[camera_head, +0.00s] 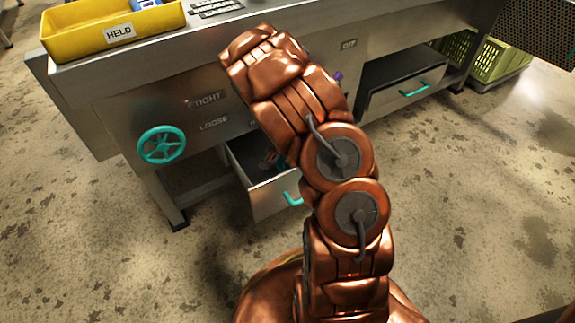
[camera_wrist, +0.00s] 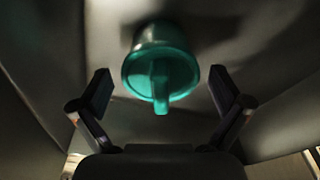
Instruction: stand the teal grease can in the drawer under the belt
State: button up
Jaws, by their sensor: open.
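In the wrist view a teal round thing with a tab across its face (camera_wrist: 160,75) is between my two fingers. In the head view an open drawer (camera_head: 273,199) with a teal handle sits under the belt bench. My arm covers part of it and hides my gripper and the can.
A second open drawer (camera_head: 397,97) with a teal handle is at the right. A teal handwheel (camera_head: 161,145) juts from the bench front. A yellow tray (camera_head: 70,40) marked HELD stands on top. A green crate (camera_head: 490,60) is at far right. The floor in front is clear.

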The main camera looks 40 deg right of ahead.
jog(key=r+p, duration=0.1)
jog(key=r, duration=0.2)
jog(key=a+r+p, duration=0.1)
jog(key=r, duration=0.2)
jog(key=r+p, duration=0.1)
jog(key=r, duration=0.2)
jog(key=shift+s+a+r, duration=0.2)
jog(key=shift+a+r, duration=0.05)
jog(key=shift+r, duration=0.1)
jog(key=s+a+r+n+g+y, duration=0.2)
jog(key=s+a+r+n, duration=0.5)
jog(key=s+a+r, duration=0.75)
jog(key=s+a+r+n, duration=0.1)
jog(key=s+r+n, duration=0.1)
jog(key=s, duration=0.3)
jog(key=s+a+r+n+g, duration=0.1)
jog(key=s+a+n, duration=0.1)
jog(key=s, duration=0.4)
jog(key=s+a+r+n+g, duration=0.1)
jog(key=s+a+r+n, duration=0.1)
jog(key=s, duration=0.3)
jog(key=shift+s+r+n, duration=0.3)
jog(key=shift+s+n, duration=0.1)
jog(key=shift+n, duration=0.4)
